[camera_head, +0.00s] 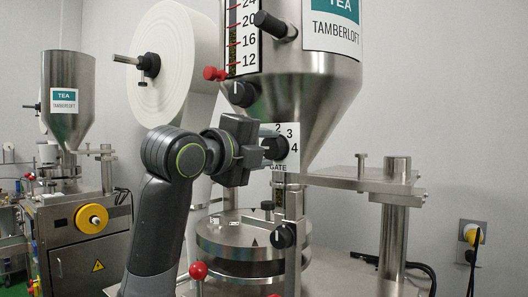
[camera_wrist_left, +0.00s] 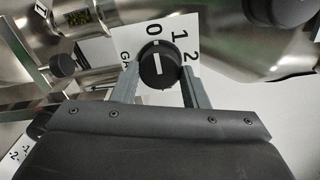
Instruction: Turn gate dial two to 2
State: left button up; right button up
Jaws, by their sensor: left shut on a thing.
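The gate dial is a round black knob (camera_wrist_left: 157,66) on a white plate (camera_wrist_left: 135,48) with printed digits. In the left wrist view the 0, 1 and 2 show, and the knob's white line runs roughly up and down, its upper end near the 0. In the head view the plate (camera_head: 291,160) shows 2, 3, 4 and "GATE", and the knob (camera_head: 276,148) is partly behind my gripper. My left gripper (camera_head: 268,140) is shut on the knob, one finger on each side, as the wrist view (camera_wrist_left: 160,84) shows. My right gripper is not in view.
A steel hopper (camera_head: 315,85) stands above the plate. A black knob (camera_head: 243,94) and a red knob (camera_head: 213,73) sit close above my gripper. A round steel plate (camera_head: 235,240) and another black knob (camera_head: 284,236) are below. A second machine (camera_head: 80,235) stands at left.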

pick_arm(q)
jog(key=shift+f, duration=0.1)
jog(key=o, duration=1)
jog(key=shift+c, duration=0.2)
jog(key=b+v, duration=0.3)
jog(key=v, duration=1.4)
jog(key=shift+b, duration=0.35)
jog(key=shift+s+a, duration=0.1)
jog(key=shift+s, duration=0.05)
